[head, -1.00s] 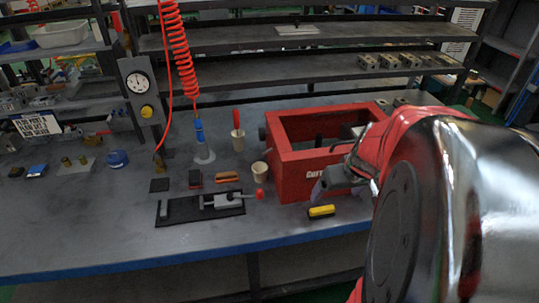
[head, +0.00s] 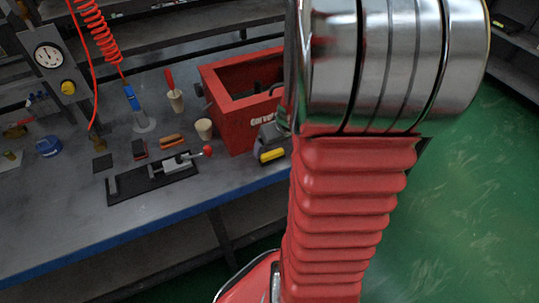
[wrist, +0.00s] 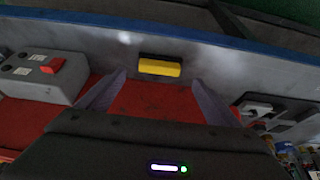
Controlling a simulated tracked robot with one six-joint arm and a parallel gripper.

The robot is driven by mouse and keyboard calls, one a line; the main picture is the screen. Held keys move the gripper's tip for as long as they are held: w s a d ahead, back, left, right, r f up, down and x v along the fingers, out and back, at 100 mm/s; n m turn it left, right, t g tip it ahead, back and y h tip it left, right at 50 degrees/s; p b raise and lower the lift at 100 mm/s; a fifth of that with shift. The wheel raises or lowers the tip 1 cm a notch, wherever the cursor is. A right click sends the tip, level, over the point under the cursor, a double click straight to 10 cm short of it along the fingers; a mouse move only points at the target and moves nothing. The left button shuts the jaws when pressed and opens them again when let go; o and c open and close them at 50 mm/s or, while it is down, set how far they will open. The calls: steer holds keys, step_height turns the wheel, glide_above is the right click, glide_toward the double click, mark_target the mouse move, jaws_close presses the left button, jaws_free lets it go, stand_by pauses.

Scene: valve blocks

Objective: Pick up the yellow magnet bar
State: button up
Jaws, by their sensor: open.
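The yellow magnet bar (head: 272,155), yellow with a dark side, lies on the grey bench near its blue front edge, in front of the red box. In the wrist view the bar (wrist: 160,68) lies crosswise, just beyond the fingertips and about centred between them. My gripper (wrist: 158,80) is open and empty, with one finger on either side. The bar is apart from both fingers. In the head view my gripper (head: 268,139) is small and partly hidden behind my arm, close to the bar.
The red box (head: 232,112) stands right behind the bar; its red surface fills the space below the fingers in the wrist view. A toggle clamp on a black plate (head: 150,179) and a beige cup (head: 204,129) stand left. A grey switch box (wrist: 42,76) shows in the wrist view.

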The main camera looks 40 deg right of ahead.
mark_target(272, 153)
steer(key=shift+f, duration=0.15)
steer(key=shift+x, duration=2.55)
steer(key=shift+w+d, duration=0.1)
steer(key=c, duration=1.4)
step_height(272, 153, up, 10)
steer(key=shift+r, duration=0.1)
